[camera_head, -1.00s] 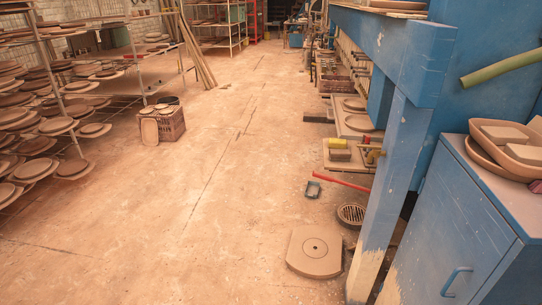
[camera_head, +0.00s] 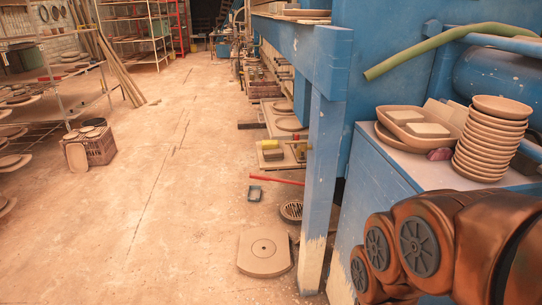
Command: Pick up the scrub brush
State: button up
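I cannot make out a scrub brush for certain. A small dark pink object (camera_head: 440,154) lies on the blue cabinet's top, between a tray of blocks and a stack of bowls; it is too small to tell what it is. A small yellow and brown block-like item (camera_head: 273,154) sits on a low board by the blue frame, also unclear. My copper-coloured arm shows at the bottom right, in front of the cabinet. My gripper is out of view.
The blue cabinet (camera_head: 375,190) carries a clay tray (camera_head: 395,140) and stacked bowls (camera_head: 484,150). A blue post (camera_head: 322,170) stands left of it. A red-handled tool (camera_head: 277,179), a drain grate (camera_head: 291,211) and a slab (camera_head: 264,252) are on the floor. The aisle floor (camera_head: 165,210) is clear.

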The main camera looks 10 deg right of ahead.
aim_at(277, 154)
jog(key=u, duration=0.5)
jog(key=i, duration=2.45)
jog(key=u, duration=0.15)
